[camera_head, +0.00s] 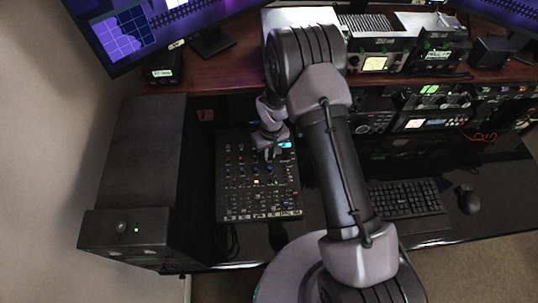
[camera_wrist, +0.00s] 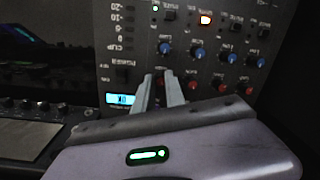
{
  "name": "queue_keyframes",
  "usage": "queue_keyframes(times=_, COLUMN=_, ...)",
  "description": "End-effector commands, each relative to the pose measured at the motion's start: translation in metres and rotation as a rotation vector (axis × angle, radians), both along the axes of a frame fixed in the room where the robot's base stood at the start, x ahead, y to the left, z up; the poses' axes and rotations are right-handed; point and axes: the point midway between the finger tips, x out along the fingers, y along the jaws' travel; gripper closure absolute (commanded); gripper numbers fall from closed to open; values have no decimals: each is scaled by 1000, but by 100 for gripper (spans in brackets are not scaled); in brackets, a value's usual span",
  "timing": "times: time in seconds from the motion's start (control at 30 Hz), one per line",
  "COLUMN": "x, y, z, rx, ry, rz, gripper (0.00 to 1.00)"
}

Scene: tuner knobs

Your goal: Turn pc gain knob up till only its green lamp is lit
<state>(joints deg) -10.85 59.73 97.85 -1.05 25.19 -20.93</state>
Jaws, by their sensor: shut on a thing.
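The mixer panel (camera_head: 235,205) lies on the desk, with rows of knobs, small lamps and a lit blue display. In the wrist view the panel (camera_wrist: 118,50) appears upside down, with blue and red knobs. My gripper (camera_wrist: 163,77) points down at the panel, its fingers shut on a knob in the red row, beside the display (camera_wrist: 121,99). The fingers mostly hide that knob. The gripper (camera_head: 270,153) also shows at the panel's upper part in the head view. A green lamp (camera_wrist: 155,8) and an orange lamp (camera_wrist: 205,20) are lit. I cannot read which knob is the pc gain.
Other red knobs (camera_wrist: 220,87) and blue knobs (camera_wrist: 197,52) stand close beside my fingers. A keyboard (camera_head: 405,199) and mouse (camera_head: 468,199) lie to the right. A black cabinet (camera_head: 125,228) stands left, and racked radio units (camera_head: 435,98) stand behind at right.

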Motion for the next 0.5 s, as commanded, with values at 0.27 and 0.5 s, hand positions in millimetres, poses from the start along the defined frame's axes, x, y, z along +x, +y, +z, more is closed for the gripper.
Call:
queue_keyframes(times=0.27, x=1, y=0, z=-2, rx=21, ry=-2, rz=-208, gripper=100)
queue_keyframes(times=0.5, x=0, y=0, z=-1, rx=34, ry=-3, rz=-334, gripper=100)
